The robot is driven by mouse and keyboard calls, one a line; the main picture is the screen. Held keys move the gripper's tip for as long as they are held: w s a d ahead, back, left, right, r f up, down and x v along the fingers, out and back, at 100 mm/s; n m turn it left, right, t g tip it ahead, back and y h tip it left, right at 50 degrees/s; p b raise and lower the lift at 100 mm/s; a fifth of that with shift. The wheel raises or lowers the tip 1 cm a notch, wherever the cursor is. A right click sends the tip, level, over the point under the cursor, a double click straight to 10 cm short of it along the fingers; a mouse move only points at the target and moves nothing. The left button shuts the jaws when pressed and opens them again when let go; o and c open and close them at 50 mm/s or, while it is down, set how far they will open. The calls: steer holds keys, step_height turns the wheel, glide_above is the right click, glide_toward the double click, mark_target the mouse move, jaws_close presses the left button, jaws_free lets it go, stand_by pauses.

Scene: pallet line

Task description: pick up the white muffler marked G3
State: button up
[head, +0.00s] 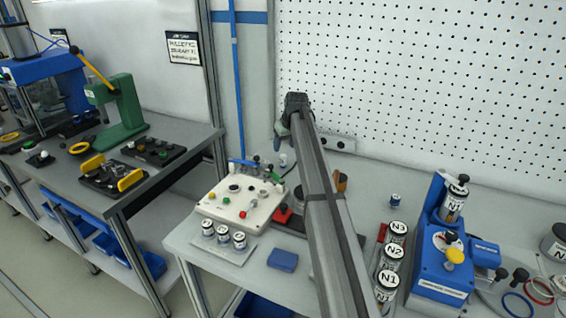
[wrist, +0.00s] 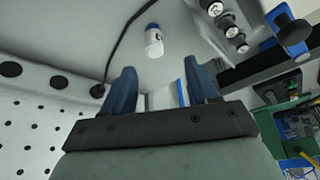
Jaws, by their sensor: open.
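A small white muffler with a blue end (wrist: 153,42) stands apart from other things on the light bench in the wrist view. It bears a dark mark too small to read, so I cannot confirm G3. A small white piece (head: 283,160) below my gripper in the head view looks like the same one. My gripper (wrist: 161,72) is open and empty, its two blue fingers apart and short of the muffler. In the head view my gripper (head: 282,130) hangs at the arm's far end, near the pegboard, partly hidden by the arm.
A cream control box (head: 240,202) stands left of my arm, with several small white cylinders (head: 223,235) on a plate before it. Larger N-marked cans (head: 393,254) and a blue press (head: 440,268) stand right. The pegboard wall (head: 430,80) is close behind.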

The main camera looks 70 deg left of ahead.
mark_target(284, 156)
steer(key=x, duration=0.4)
steer(key=shift+a+f, duration=0.1)
steer(key=shift+f, duration=0.05)
steer(key=shift+w+x, duration=0.15)
steer(key=shift+x, duration=0.75)
steer(key=shift+w+x, duration=0.15)
steer(key=shift+x, duration=0.7)
steer(key=shift+w+x, duration=0.2)
steer(key=shift+x, duration=0.7)
steer(key=shift+c, duration=0.4)
steer(key=c, duration=1)
steer(key=shift+o, duration=0.2)
